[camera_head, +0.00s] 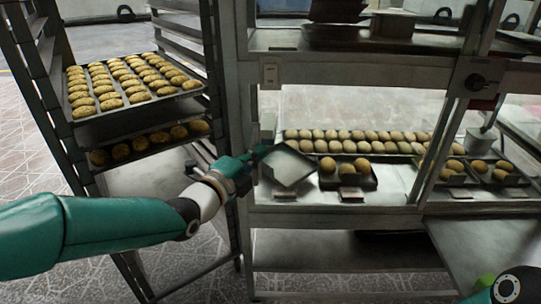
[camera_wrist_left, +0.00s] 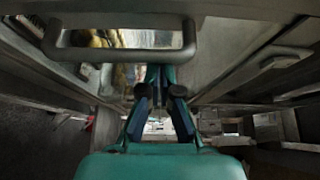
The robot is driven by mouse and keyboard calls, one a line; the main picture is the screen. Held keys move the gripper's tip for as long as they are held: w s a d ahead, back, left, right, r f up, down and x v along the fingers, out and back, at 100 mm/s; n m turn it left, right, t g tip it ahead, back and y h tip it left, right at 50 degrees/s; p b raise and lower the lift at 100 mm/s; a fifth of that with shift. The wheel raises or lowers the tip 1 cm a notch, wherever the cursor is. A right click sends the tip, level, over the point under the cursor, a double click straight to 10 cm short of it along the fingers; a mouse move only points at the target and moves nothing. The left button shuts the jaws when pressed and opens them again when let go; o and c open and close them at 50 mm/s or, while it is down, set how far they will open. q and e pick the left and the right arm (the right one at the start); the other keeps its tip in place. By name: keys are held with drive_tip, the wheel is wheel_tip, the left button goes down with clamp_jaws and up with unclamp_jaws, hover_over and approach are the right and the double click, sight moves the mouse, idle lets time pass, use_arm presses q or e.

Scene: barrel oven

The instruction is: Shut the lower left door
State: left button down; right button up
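My left gripper (camera_head: 262,155) is at the left post of the metal oven-like frame, in front of a small grey panel (camera_head: 288,167). Its fingers look closed together and empty in the wrist view (camera_wrist_left: 160,75). A grey bar handle (camera_wrist_left: 120,54) crosses the upper left of the wrist view, a little apart from the fingertips. I cannot tell for sure which panel is the lower left door. A flat metal panel (camera_head: 485,250) juts out at the lower right of the frame. My right gripper is not clearly seen; only part of that arm shows at the lower right corner.
A dark rack at the left holds trays of buns (camera_head: 128,90). More buns (camera_head: 350,140) lie on trays inside the frame. A lower metal shelf (camera_head: 340,250) lies beneath them. Patterned floor shows at lower left.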

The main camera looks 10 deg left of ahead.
use_arm(q)
drive_tip(key=s+b, duration=0.2)
drive_tip(key=s, duration=0.7)
drive_tip(key=s+f+n+g+y, duration=0.1)
drive_tip(key=s+f+n+g, duration=0.2)
drive_tip(key=f, duration=1.5)
drive_tip(key=f+n+g+y, duration=0.25)
drive_tip(key=f+g, duration=0.35)
drive_tip(key=f, duration=1.2)
drive_tip(key=s+f+n+g, duration=0.6)
drive_tip(key=s+f+n, duration=0.7)
drive_tip(key=s+f, duration=0.3)
wheel_tip(320, 180, up, 29)
drive_tip(key=s+n+g+p, duration=0.1)
drive_tip(key=n+p, duration=0.5)
drive_tip(key=p, duration=2.1)
drive_tip(key=shift+s+d+r+h, duration=0.15)
drive_tip(key=shift+s+d+h, duration=0.25)
drive_tip(key=shift+s, duration=0.2)
